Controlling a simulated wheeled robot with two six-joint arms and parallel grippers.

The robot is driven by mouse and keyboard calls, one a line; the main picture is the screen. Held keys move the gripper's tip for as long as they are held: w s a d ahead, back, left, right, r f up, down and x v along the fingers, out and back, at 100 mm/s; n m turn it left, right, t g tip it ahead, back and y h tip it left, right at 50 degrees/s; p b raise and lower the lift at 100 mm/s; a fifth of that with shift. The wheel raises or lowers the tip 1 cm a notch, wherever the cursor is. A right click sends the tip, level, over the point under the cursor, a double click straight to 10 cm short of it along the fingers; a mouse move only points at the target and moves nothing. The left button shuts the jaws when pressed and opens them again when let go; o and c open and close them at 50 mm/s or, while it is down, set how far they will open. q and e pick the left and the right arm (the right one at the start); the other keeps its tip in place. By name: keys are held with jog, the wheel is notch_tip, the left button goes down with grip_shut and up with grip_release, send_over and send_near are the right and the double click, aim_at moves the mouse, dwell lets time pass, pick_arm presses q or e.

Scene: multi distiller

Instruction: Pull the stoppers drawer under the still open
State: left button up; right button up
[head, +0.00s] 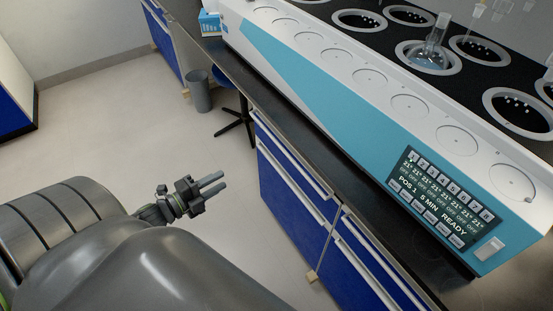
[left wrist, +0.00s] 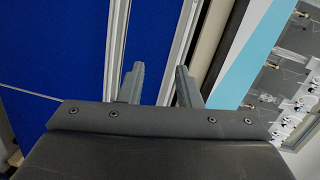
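The still (head: 330,85) is a long white and teal unit with a lit panel on the dark bench top. Under it are blue cabinets with pale handle rails. One drawer front (head: 292,160) lies at the top of the nearer left cabinet, and another (head: 380,262) lies to its right; both look shut. I cannot tell which is the stoppers drawer. My left gripper (head: 215,183) is open and empty, left of the cabinet front and apart from it. In the left wrist view its fingers (left wrist: 158,85) point toward the blue front and its pale rails (left wrist: 178,50). My right gripper is out of view.
A flask (head: 434,45) sits in a well on the still. A grey bin (head: 199,91) and a dark stool base (head: 238,122) stand on the floor beyond the cabinet. A blue and white box (head: 209,22) stands on the bench. The floor around my left gripper is clear.

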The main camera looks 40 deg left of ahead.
pick_arm(q)
jog(key=d+r+m+h, duration=0.3)
jog(key=r, duration=0.1)
jog(key=p+x, duration=0.1)
jog(key=x, duration=1.6)
jog(key=shift+w+a+f+y, duration=0.2)
jog(key=shift+w+a+y, duration=0.05)
jog(key=shift+a+y, duration=0.05)
jog(key=shift+c, duration=0.4)
grip_shut()
